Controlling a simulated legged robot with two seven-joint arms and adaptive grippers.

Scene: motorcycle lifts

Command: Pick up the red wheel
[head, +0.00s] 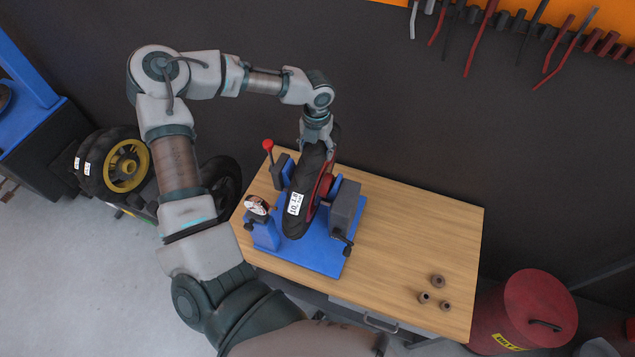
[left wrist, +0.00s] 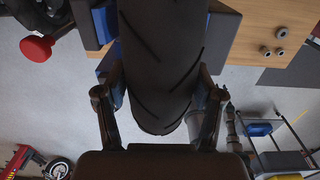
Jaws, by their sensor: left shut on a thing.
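The red wheel (head: 298,190) has a black tyre with a white label and a red rim. It stands upright in a blue wheel stand (head: 312,254) on the wooden workbench. My left gripper (head: 318,146) reaches down onto the far upper end of the tyre. In the left wrist view the tyre (left wrist: 158,45) fills the space between the two fingers of my left gripper (left wrist: 157,95), which is shut on it. Parts of the rim and the stand are hidden behind the tyre. My right gripper is not in view.
The workbench (head: 425,235) is clear on its right, apart from small brown round parts (head: 438,281) near the front. A red-knobbed lever (head: 268,145) rises beside the wheel. A red drum (head: 530,308) stands at right. Other wheels (head: 126,166) stand at left.

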